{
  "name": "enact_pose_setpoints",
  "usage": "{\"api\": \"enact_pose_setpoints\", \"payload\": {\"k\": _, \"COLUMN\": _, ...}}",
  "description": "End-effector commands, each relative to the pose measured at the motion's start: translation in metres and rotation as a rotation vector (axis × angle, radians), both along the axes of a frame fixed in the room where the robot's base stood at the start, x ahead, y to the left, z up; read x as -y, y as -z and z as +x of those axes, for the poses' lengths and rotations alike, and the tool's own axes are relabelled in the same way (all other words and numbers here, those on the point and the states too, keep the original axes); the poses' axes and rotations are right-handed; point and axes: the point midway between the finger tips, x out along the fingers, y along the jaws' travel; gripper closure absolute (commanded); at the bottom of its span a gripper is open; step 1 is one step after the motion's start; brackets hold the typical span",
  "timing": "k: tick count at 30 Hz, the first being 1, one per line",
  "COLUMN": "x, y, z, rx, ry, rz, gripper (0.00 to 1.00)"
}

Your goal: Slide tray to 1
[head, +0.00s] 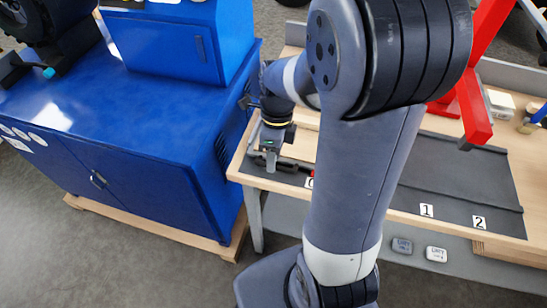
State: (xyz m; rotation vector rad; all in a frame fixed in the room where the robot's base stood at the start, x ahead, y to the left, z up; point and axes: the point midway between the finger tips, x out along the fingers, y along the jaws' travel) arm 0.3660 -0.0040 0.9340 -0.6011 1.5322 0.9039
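My gripper (269,164) points down at the left end of the wooden bench, low over the dark mat. Its fingers look close to a dark tool-like thing (288,167) with a red end, lying just left of the label 0. I cannot tell whether they touch it or are open or shut. No tray can be told apart for sure; my arm hides the middle of the mat.
The dark mat (470,175) looks bare around labels 1 and 2 (478,222). A red stand (475,105) rises behind it. A blue cabinet (140,140) is left of the bench. Two small labelled boxes (402,246) (436,254) lie on the lower shelf.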

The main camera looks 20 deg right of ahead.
Motion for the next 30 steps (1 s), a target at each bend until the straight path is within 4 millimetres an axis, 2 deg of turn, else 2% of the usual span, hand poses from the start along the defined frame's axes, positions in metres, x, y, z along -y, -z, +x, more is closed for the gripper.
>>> {"api": "enact_pose_setpoints", "payload": {"k": 4, "x": -0.0010, "y": 0.0093, "z": -0.0017, "rx": 0.000, "ry": 0.000, "rz": 0.000, "gripper": 0.66}}
{"api": "enact_pose_setpoints", "payload": {"k": 12, "x": -0.0012, "y": 0.0104, "z": -0.0018, "rx": 0.000, "ry": 0.000, "rz": 0.000, "gripper": 0.66}}
{"api": "enact_pose_setpoints", "payload": {"k": 25, "x": -0.0012, "y": 0.0100, "z": -0.0016, "rx": 0.000, "ry": 0.000, "rz": 0.000, "gripper": 1.00}}
{"api": "enact_pose_setpoints", "payload": {"k": 30, "x": -0.0012, "y": 0.0100, "z": -0.0016, "rx": 0.000, "ry": 0.000, "rz": 0.000, "gripper": 1.00}}
